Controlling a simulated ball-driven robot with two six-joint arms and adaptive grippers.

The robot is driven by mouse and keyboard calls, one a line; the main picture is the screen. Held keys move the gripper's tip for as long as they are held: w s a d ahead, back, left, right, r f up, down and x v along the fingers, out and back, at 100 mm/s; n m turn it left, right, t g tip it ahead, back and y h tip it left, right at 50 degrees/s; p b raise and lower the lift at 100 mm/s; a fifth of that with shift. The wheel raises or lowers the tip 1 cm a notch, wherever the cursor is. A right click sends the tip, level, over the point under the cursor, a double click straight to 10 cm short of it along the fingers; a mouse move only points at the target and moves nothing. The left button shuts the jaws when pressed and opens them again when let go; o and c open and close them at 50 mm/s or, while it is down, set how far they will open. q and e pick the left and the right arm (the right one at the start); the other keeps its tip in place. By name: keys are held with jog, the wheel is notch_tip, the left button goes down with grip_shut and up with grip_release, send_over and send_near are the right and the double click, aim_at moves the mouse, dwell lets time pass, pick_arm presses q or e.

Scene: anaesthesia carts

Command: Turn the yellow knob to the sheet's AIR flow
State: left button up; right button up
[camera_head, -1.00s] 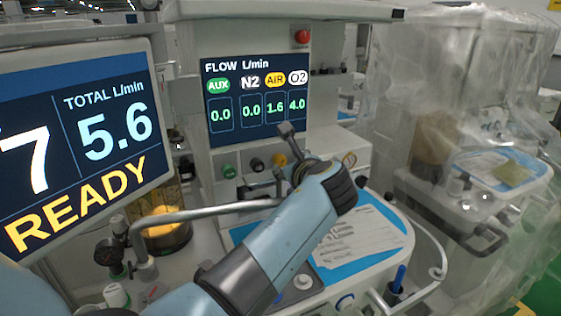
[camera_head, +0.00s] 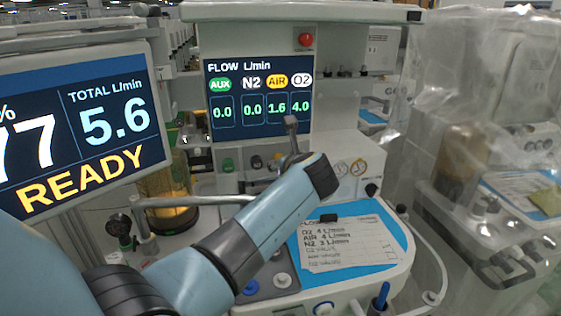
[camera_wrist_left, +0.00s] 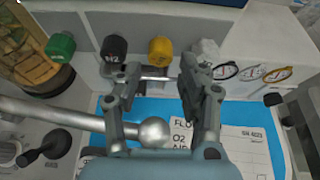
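The yellow knob (camera_wrist_left: 160,50) is on the cart's front panel, between a black N2 knob (camera_wrist_left: 114,48) and a white knob (camera_wrist_left: 206,50). My left gripper (camera_wrist_left: 152,78) is open and empty; its fingers point at the panel, with the yellow knob beyond the gap between the tips. In the head view the left gripper (camera_head: 291,140) largely hides this knob. The flow display (camera_head: 258,97) reads AIR 1.6, O2 4.0, N2 0.0, AUX 0.0. The sheet (camera_head: 345,245) reads O2 4, AIR 4 and N2 3 L/min. My right gripper is out of view.
A green knob (camera_wrist_left: 60,46) is left of the N2 knob. A metal rail with a ball end (camera_wrist_left: 152,132) lies below the left gripper. A READY monitor (camera_head: 80,130) stands at left. A plastic-covered cart (camera_head: 480,160) stands at right.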

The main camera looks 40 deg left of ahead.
pick_arm(q)
jog(key=x, duration=0.4)
jog(key=shift+w+a+f, duration=0.1)
jog(key=shift+w+a, duration=0.05)
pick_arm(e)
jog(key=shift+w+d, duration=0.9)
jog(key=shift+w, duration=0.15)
pick_arm(q)
jog(key=c, duration=0.8)
grip_shut()
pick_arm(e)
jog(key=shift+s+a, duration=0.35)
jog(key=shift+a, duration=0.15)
